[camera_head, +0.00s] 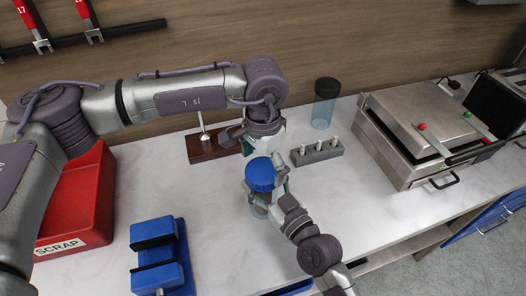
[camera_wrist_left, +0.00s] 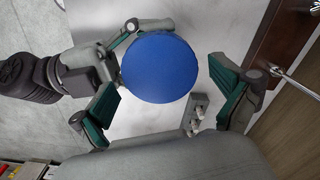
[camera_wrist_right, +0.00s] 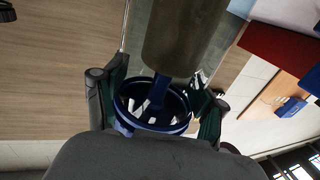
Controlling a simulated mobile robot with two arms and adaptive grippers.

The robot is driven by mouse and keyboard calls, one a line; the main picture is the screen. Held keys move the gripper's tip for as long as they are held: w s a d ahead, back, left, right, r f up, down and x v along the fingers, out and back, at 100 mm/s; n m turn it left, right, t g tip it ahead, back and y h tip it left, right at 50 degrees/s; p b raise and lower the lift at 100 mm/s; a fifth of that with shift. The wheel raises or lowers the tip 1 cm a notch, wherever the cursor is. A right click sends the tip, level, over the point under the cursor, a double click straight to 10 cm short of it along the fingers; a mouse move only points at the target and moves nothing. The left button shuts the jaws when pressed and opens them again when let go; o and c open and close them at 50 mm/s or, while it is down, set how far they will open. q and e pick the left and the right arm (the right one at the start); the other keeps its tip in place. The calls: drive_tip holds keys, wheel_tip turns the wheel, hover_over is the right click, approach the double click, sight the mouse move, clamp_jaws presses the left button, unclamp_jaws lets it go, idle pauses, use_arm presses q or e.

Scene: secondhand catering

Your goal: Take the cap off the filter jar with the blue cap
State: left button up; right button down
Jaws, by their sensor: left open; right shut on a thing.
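The filter jar with the blue cap (camera_head: 260,174) stands upright on the white counter, the cap on top. My right gripper (camera_head: 277,183) is shut on the jar's clear body from the right, below the cap. In the right wrist view its fingers flank the jar (camera_wrist_right: 180,40), which shows a grey-brown cylinder and a blue ring. My left gripper (camera_head: 262,148) is open, just behind and above the jar in the head view. In the left wrist view the round cap (camera_wrist_left: 158,68) shows beyond its spread fingers (camera_wrist_left: 168,108), apparently untouched by them.
A clear jar with a dark cap (camera_head: 326,88) stands behind. A grey block with several pegs (camera_head: 318,153), a brown stand (camera_head: 200,155) and a blue vise-like fixture (camera_head: 158,250) are nearby. A red scrap bin (camera_head: 85,210) is left, a metal press (camera_head: 415,115) right.

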use_arm(q)
drive_tip(key=shift+f, duration=0.6)
